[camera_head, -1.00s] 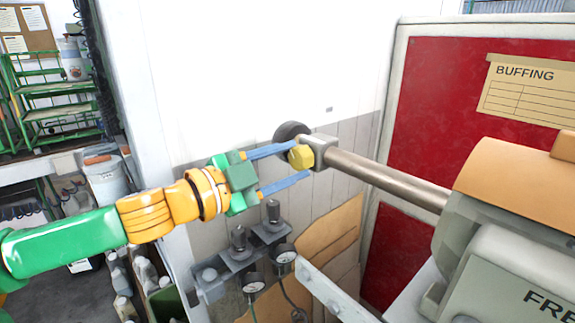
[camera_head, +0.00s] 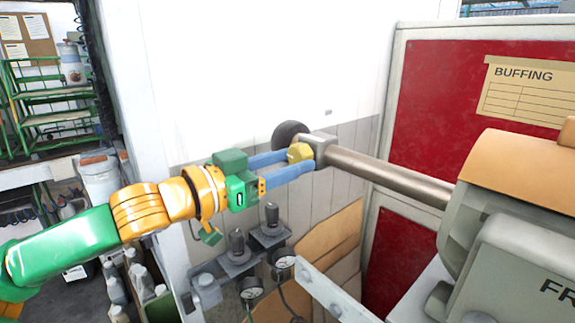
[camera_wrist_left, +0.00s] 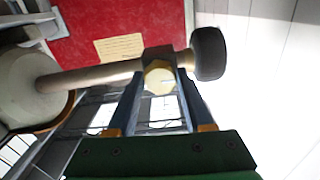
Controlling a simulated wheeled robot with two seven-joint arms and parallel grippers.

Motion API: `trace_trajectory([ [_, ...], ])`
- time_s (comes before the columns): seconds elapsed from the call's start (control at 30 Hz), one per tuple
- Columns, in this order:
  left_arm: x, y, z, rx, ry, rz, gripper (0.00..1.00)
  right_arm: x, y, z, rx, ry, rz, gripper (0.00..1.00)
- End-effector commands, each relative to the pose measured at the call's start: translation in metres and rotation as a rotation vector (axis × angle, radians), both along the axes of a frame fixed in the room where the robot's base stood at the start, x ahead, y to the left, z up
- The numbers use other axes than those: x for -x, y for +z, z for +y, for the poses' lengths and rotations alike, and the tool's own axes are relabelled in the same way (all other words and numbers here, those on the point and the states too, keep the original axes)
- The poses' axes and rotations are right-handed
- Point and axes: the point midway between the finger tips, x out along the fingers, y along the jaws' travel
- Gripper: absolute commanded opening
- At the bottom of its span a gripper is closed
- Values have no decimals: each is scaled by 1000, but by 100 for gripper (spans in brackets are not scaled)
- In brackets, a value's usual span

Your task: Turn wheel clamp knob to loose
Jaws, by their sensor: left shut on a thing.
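The yellow clamp knob (camera_head: 299,152) sits on a grey block (camera_head: 321,148) at the end of the machine's shaft (camera_head: 385,177). My left gripper (camera_head: 296,163) is shut on the knob, with one blue finger on each side of it. In the left wrist view the knob (camera_wrist_left: 159,79) lies between the two fingertips, and its round face points at the camera. A dark wheel (camera_head: 290,134) is on the far end of the shaft, beyond the block; it also shows in the left wrist view (camera_wrist_left: 208,54). My right gripper is not in view.
The grey and orange machine housing (camera_head: 510,220) fills the right side. A red panel (camera_head: 440,100) with a buffing card (camera_head: 530,92) stands behind it. Pressure gauges (camera_head: 282,260) and valves are mounted below my left gripper. A white wall is behind the wheel.

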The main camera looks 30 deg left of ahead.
Motion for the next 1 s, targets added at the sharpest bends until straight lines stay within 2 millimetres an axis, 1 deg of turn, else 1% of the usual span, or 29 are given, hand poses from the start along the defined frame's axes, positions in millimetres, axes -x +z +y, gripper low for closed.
trace_trajectory([
  [0.3,0,-1,-1,73,0,28,0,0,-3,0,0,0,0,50],
  [0.77,0,-1,-1,82,-1,32,0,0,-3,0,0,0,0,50],
  [0.8,0,-1,-1,83,-1,32,62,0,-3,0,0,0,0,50],
  [0.87,0,-1,-1,82,-1,32,78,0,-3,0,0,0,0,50],
  [0.9,0,-1,-1,82,-1,32,81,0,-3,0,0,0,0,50],
  [1.0,0,-1,-1,81,-1,31,81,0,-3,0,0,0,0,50],
])
